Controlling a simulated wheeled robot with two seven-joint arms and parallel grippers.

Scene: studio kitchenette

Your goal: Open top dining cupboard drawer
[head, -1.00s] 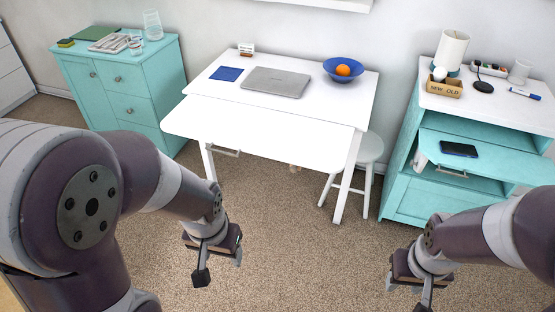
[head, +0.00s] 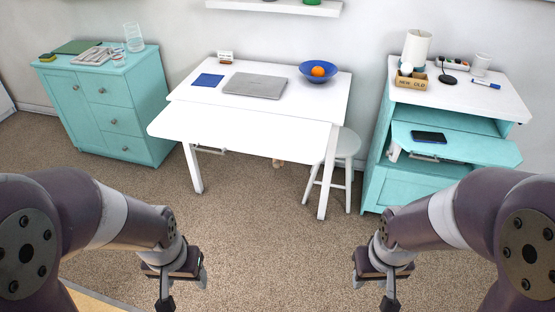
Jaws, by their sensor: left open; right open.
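A teal cupboard (head: 110,112) stands against the wall at the far left, with a door on its left side and a column of drawers on its right. Its top drawer (head: 109,90) looks shut and has a round knob (head: 102,91). A second teal cabinet (head: 372,184) stands at the right, with a teal board (head: 487,149) standing out from it. My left gripper (head: 184,288) is open and empty, low over the carpet and well short of the left cupboard. My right gripper (head: 374,290) is open and empty, low at centre right, short of the right cabinet.
A white desk (head: 230,129) with a laptop (head: 255,86) and a blue bowl (head: 320,76) stands between the cabinets. A white stool (head: 347,145) is beside it. A phone (head: 429,137) lies on the teal board. The carpet (head: 250,220) in front is clear.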

